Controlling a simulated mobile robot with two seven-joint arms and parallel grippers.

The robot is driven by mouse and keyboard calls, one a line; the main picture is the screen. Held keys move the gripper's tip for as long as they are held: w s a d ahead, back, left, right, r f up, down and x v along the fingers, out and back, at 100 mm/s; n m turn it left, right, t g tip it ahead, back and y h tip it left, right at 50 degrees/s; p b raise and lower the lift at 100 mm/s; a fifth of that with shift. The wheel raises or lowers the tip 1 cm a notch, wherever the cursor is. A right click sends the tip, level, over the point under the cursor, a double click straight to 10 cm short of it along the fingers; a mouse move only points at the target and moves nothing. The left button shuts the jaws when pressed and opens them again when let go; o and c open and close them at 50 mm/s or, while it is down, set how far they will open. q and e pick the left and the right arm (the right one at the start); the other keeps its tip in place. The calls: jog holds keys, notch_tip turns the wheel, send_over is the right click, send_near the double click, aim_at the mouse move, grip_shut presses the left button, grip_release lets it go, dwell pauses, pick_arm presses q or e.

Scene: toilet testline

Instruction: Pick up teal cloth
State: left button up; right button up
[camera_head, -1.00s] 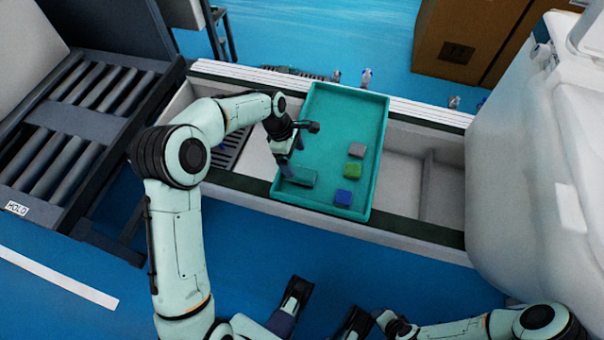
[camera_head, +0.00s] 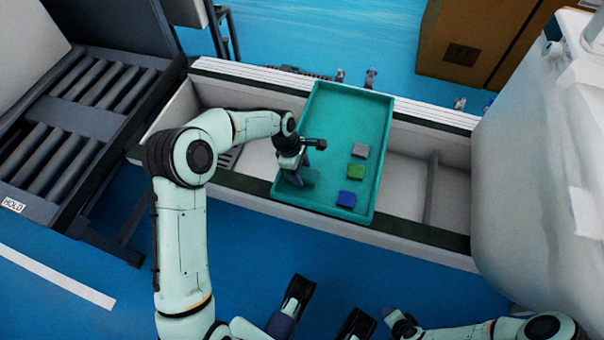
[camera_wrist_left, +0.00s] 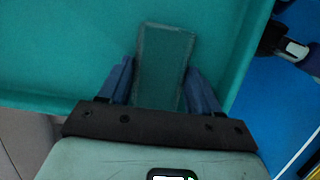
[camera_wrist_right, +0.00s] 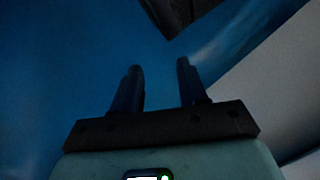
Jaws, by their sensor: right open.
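The teal cloth (camera_wrist_left: 163,50) is a flat dark-teal rectangle lying on the floor of the teal tray (camera_head: 340,98), near its front left corner. In the head view my left gripper (camera_head: 299,172) is low over that corner and largely hides the cloth. In the left wrist view its two blue fingers (camera_wrist_left: 160,72) stand apart, one on each side of the cloth, which lies between them. Narrow gaps seem to show, and no grip on it is visible. My right gripper (camera_wrist_right: 159,68) is open and empty, away from the tray above the blue floor.
The tray rests across a pale trough (camera_head: 405,175). A roller conveyor (camera_head: 75,130) stands left, a large white body (camera_head: 530,170) right.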

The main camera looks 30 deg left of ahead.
aim_at(301, 172)
pick_arm(q)
jog(key=shift+c, duration=1.3)
notch_tip(301, 172, up, 20)
jog(key=p, duration=0.5)
pick_arm(e)
jog(key=s+a+r+g+y, duration=0.1)
jog(key=s+a+r+g, duration=0.1)
jog(key=s+a+r, duration=0.2)
jog(key=s+r, duration=0.1)
jog(key=s, duration=0.2)
jog(key=shift+s+r+n, duration=0.2)
jog(key=shift+s+n, duration=0.1)
pick_arm(q)
jog(key=shift+o, duration=0.4)
